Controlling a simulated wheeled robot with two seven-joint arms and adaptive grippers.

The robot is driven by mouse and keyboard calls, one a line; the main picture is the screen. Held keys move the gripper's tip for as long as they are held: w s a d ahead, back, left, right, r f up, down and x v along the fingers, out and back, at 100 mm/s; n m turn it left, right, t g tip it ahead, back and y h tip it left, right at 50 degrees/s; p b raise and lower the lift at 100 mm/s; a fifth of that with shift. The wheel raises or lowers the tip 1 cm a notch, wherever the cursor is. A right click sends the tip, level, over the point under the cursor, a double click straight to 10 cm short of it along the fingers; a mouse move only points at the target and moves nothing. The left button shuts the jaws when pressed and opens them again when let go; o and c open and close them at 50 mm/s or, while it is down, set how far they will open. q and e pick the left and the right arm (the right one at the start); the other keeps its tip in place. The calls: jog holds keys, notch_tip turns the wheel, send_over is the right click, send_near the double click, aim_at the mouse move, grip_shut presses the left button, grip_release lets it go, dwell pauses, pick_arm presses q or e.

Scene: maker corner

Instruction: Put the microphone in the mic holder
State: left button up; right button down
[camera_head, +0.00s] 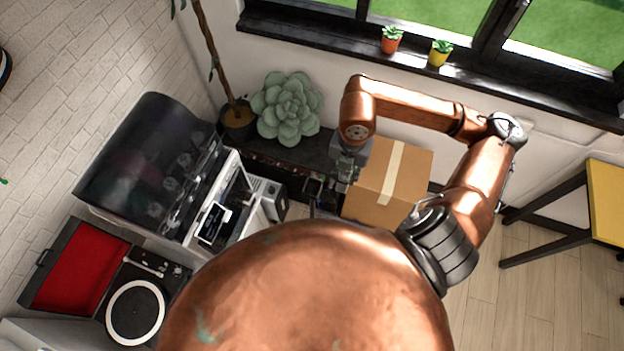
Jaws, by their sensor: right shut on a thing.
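My right gripper (334,184) reaches down between the open machine and the cardboard box, in front of the dark low bench (295,152). It is shut on a small dark thing, most likely the microphone, which is too small and too covered by the fingers to make out clearly. I cannot make out the mic holder; small dark parts lie around the fingertips, and my own body covers the area below. My left gripper is not in view.
A taped cardboard box (412,168) stands right of the gripper. An open machine with a dark lid (140,160) and a small white device (269,196) are on the left. A record player (135,312) lies lower left. A large succulent (288,108) stands behind.

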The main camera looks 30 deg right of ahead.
jog(key=w+a+f+p, duration=0.1)
jog(key=w+a+f, duration=0.1)
jog(key=f, duration=0.1)
jog(key=w+a+f+p, duration=0.1)
jog(key=w+a+f, duration=0.1)
jog(key=w+f, duration=0.1)
jog(key=w+a+f+p, duration=0.2)
jog(key=f, duration=0.2)
jog(key=shift+w+f, duration=0.15)
jog(key=shift+w, duration=0.2)
jog(key=shift+f, duration=0.3)
jog(key=shift+f, duration=0.1)
jog(key=shift+f, duration=0.1)
jog(key=c, duration=1.6)
grip_release()
